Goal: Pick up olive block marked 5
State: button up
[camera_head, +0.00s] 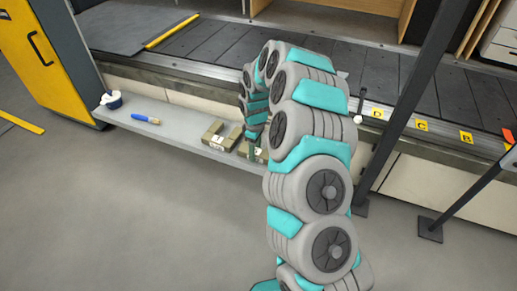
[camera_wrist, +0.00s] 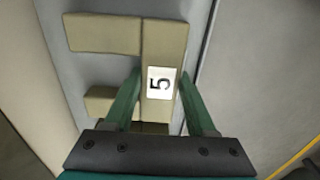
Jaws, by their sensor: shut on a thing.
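The olive block marked 5 (camera_wrist: 165,42) lies on the grey shelf, with its white label facing up in the wrist view. It has a long bar with arms reaching to the left. The fingers of my gripper (camera_wrist: 160,85) stand on either side of the long bar at the label, shut on it. In the head view my gripper (camera_head: 254,142) points down at the block (camera_head: 243,149), which is partly hidden by my arm. I cannot tell any gap between block and shelf.
Another olive block (camera_head: 220,136) sits just left on the shelf (camera_head: 180,128). The slat conveyor (camera_head: 210,45) runs behind. A dark post (camera_head: 410,100) stands at the right.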

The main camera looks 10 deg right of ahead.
grip_shut()
jog(key=shift+r, duration=0.15)
